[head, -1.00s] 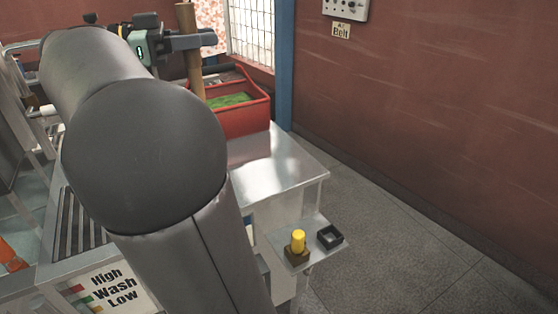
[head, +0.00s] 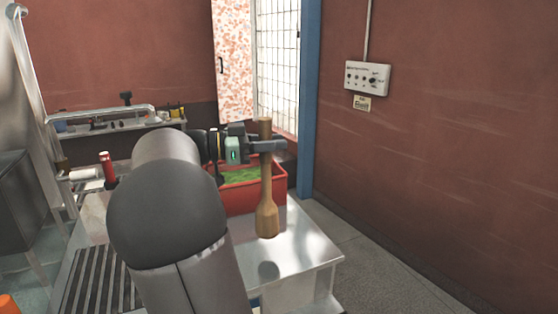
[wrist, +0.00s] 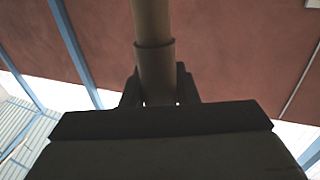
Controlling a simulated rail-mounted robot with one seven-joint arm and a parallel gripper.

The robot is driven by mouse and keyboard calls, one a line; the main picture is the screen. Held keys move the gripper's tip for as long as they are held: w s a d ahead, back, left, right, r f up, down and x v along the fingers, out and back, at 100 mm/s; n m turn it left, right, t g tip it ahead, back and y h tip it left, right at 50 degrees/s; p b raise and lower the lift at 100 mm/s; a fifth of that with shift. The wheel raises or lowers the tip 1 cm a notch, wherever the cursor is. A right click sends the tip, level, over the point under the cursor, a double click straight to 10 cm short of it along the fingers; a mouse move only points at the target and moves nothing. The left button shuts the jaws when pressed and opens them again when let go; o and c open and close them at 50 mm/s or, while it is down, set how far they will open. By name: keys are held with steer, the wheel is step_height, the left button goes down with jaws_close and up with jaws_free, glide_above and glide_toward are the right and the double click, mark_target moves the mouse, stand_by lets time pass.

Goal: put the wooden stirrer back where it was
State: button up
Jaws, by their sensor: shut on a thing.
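My gripper (head: 268,146) is shut on the wooden stirrer (head: 267,200). The stirrer is a long wooden stick with a wide paddle-like lower end. It hangs upright, with its wide end above the metal table (head: 305,258) and in front of the red tray of green powder. The wrist view shows the stirrer's shaft (wrist: 153,45) rising between the dark fingers. In the head view my arm hides part of the table and the tray's left side.
The red tray (head: 283,184) with green contents (head: 238,176) stands at the back of the table. A blue post (head: 310,100) and a red wall with a switch box (head: 367,78) are to the right. A red-topped cylinder (head: 107,166) stands at left. The table's right front is bare.

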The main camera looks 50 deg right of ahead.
step_height(320, 180, down, 6)
steer(key=d, duration=0.2)
steer(key=shift+d+p, duration=0.35)
steer(key=shift+p, duration=0.1)
steer(key=shift+f, duration=0.3)
steer(key=o, duration=1)
steer(key=shift+c, duration=0.2)
steer(key=shift+r, duration=0.1)
steer(key=b+v, duration=0.3)
steer(key=v, duration=0.9)
